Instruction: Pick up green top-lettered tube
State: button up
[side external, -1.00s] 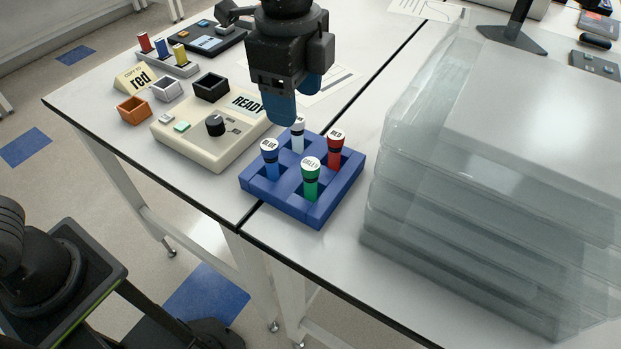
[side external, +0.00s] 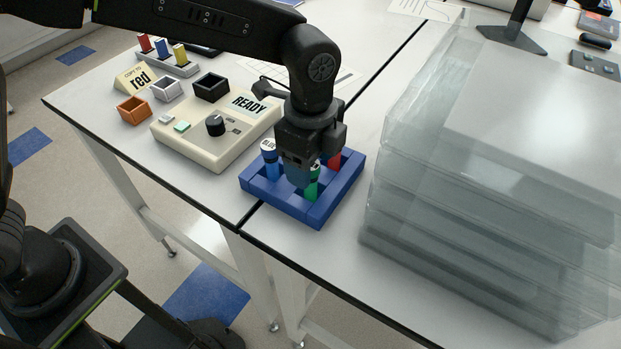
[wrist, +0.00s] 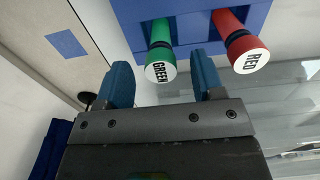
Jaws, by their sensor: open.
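The green tube (side external: 312,189) stands in a blue rack (side external: 318,211), partly hidden behind my gripper (side external: 300,178) in the side view. In the wrist view its white top, lettered GREEN (wrist: 160,71), faces the camera. My gripper (wrist: 162,75) is open, and its two blue fingers appear on either side of the green tube's top, with visible gaps at both sides. I cannot tell exactly how far the fingertips reach down along the tube.
The red tube (wrist: 240,42) stands just right of the right finger in the wrist view. The blue tube (side external: 269,160) stands at the rack's left. A READY device (side external: 205,139) lies left of the rack; stacked clear boxes (side external: 440,210) stand to the right.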

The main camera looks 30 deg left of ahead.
aim_at(310, 193)
jog(key=shift+f, duration=1.5)
jog(key=shift+c, duration=0.2)
jog(key=c, duration=1)
jog(key=shift+o, duration=0.2)
